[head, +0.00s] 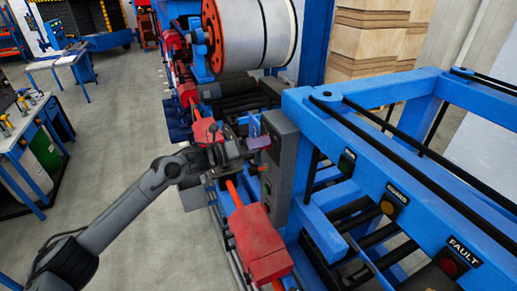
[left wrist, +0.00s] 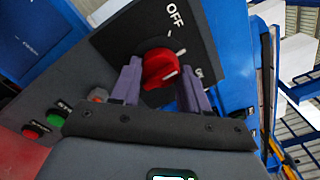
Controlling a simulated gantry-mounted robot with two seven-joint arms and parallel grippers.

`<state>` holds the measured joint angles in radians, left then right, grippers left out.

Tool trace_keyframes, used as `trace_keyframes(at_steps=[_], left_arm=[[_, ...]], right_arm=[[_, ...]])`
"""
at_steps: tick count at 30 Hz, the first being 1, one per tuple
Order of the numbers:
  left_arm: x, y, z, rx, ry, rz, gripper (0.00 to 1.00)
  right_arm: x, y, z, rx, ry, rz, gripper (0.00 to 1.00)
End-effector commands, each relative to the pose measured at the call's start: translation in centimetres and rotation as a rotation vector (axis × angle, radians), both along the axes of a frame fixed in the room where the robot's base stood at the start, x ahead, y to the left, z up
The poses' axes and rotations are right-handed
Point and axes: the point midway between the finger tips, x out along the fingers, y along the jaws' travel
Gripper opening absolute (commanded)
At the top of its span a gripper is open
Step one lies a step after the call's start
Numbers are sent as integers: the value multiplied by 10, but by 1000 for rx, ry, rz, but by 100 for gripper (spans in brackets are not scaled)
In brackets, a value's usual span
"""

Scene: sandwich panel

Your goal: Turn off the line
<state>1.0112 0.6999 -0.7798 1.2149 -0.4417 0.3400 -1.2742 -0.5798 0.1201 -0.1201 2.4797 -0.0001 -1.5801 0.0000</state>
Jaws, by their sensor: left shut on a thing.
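A red rotary knob (left wrist: 160,68) sits on a dark plate (left wrist: 128,32) marked OFF at its upper edge. A second label at the right of the plate is partly hidden by a finger. A small pale mark on the knob points right, toward that label rather than toward OFF. My left gripper (left wrist: 160,74) is shut on the knob, with one purple finger on each side. In the head view my left gripper (head: 246,148) is at the grey control box (head: 284,165), and its body hides most of the knob. My right gripper is not in view.
Green (left wrist: 55,120) and red (left wrist: 32,132) buttons sit on the box left of the knob. A blue machine frame (head: 360,135) with GUARD and FAULT lamps stands right of the box. A red unit (head: 258,245) lies below my wrist. Open floor (head: 115,130) is at the left.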

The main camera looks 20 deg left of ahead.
Motion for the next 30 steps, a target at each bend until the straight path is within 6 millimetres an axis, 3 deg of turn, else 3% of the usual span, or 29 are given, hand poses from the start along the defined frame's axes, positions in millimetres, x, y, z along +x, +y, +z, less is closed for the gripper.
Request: trace_keyframes(at_steps=[18, 30], left_arm=[[0, 0, 2, -376, 390, -1, 15], [0, -1, 2, -489, 508, 0, 15]], right_arm=[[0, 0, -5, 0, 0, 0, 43], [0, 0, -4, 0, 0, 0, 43]])
